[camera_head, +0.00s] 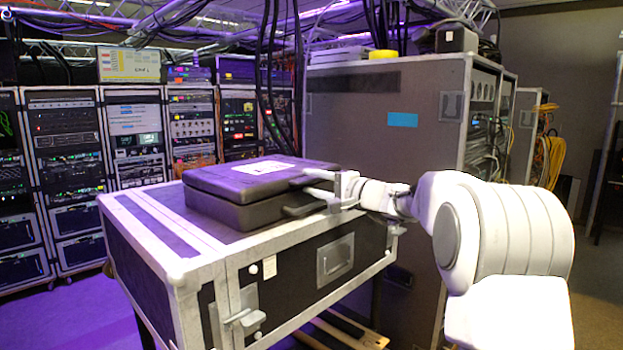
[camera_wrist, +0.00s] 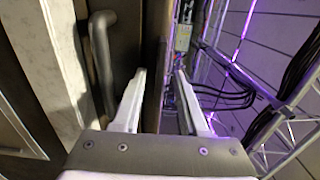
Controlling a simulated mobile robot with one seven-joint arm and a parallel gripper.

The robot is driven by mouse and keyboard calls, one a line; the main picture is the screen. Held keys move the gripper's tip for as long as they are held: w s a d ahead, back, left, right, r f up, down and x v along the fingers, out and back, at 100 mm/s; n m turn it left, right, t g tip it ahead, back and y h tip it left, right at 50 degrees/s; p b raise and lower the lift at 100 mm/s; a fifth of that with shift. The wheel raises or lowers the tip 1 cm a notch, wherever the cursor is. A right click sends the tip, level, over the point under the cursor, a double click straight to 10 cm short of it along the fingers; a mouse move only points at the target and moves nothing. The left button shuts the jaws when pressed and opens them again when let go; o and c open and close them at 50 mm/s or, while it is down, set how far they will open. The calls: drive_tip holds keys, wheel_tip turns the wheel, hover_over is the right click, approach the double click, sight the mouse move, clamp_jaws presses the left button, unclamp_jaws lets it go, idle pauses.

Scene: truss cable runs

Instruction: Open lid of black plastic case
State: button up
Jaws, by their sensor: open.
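The black plastic case (camera_head: 250,208) lies flat on top of a flight case. Its lid (camera_head: 215,179) looks down, and a pale label (camera_head: 262,168) lies on it. My gripper (camera_head: 305,181) is at the right part of the lid's near edge, with its fingers one above the other and apart. In the wrist view, my gripper (camera_wrist: 160,76) has its fingers on either side of the lid's edge (camera_wrist: 159,50). I cannot tell whether they touch it. The case's handle (camera_wrist: 101,60) is left of the fingers there, and shows below them in the head view.
The flight case (camera_head: 150,235) has metal edges and a latch (camera_head: 240,318) on its near side. Its top is bare left of the black case. A tall grey rack case (camera_head: 390,140) stands behind on the right. Cables (camera_head: 270,80) hang behind the black case.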

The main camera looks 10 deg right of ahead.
drive_tip(key=shift+w+a, duration=0.15)
drive_tip(key=shift+w, duration=0.1)
clamp_jaws()
idle(1.4)
